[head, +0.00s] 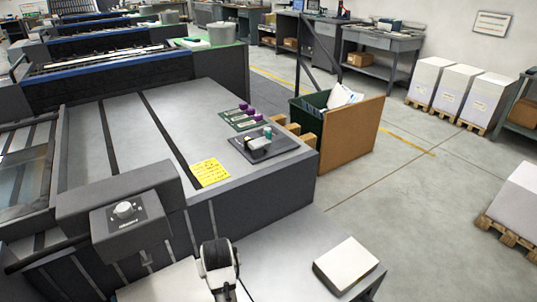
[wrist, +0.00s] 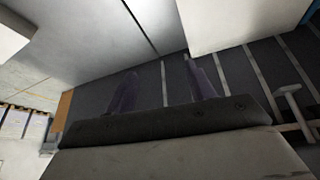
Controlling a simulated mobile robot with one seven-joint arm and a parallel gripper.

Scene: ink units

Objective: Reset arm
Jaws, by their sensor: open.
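In the wrist view my gripper (wrist: 158,70) shows its two dark fingers set well apart, open, with nothing between them. Beyond them is a dark grey surface with pale strips, and white surfaces lie above it. In the head view a white and black part of my arm shows at the bottom middle, over the front of the grey press unit (head: 95,140). My fingertips cannot be made out in the head view.
A dark tray (head: 290,145), purple-capped items (head: 245,108) and a yellow note (head: 211,172) lie on the unit. A white block (head: 349,265) sits on the lower front surface. A green bin (head: 308,112) stands behind; the floor (head: 420,190) at right is largely clear.

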